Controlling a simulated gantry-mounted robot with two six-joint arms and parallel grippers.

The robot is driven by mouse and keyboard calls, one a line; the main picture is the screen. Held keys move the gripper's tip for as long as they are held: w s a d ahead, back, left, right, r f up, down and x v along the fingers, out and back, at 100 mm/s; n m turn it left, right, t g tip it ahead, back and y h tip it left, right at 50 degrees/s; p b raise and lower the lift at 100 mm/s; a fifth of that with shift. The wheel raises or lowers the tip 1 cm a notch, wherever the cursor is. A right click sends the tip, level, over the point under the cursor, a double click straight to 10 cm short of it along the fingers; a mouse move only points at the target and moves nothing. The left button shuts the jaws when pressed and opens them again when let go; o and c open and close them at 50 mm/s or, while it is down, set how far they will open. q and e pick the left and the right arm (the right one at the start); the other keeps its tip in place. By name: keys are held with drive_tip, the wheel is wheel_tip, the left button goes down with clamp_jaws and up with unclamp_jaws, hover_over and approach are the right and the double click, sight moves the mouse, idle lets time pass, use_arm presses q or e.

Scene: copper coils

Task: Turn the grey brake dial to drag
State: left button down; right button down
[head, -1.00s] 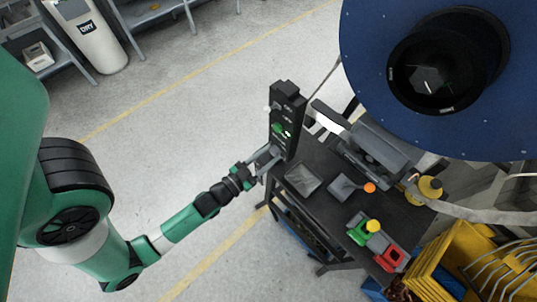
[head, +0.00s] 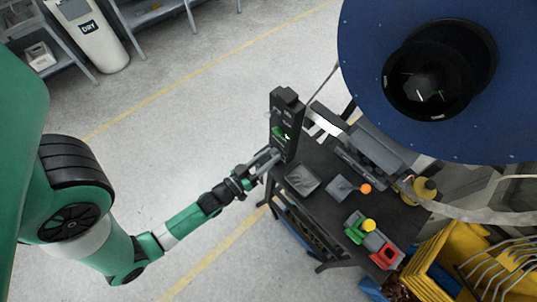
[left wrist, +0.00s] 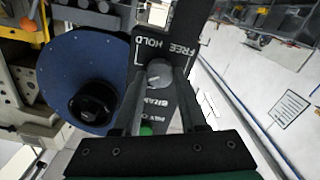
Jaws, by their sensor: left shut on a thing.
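The grey brake dial (left wrist: 159,73) is a small round knob on the face of a black control panel (head: 287,105). In the left wrist view, the words FREE and HOLD show past the dial, and other lettering is partly covered by my fingers. My left gripper (left wrist: 160,82) has one finger on each side of the dial and is shut on it. In the head view my left gripper (head: 268,160) is at the lower part of the panel, and the dial is hidden there. My right gripper is in neither view.
A large blue reel (head: 365,65) hangs right of the panel. A dark bench (head: 325,205) holds a grey machine, a yellow container (head: 425,188) and a box with green and red parts (head: 388,255). Open floor lies to the left.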

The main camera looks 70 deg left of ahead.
use_arm(q)
drive_tip(key=n+p, duration=0.1)
drive_tip(key=n, duration=0.5)
drive_tip(key=shift+n+p, duration=0.3)
drive_tip(key=shift+p, duration=0.05)
drive_tip(key=n+p, duration=0.1)
drive_tip(key=n, duration=0.4)
drive_tip(key=shift+a+f, duration=0.1)
drive_tip(key=shift+n, duration=0.3)
drive_tip(key=shift+c, duration=2.2)
unclamp_jaws()
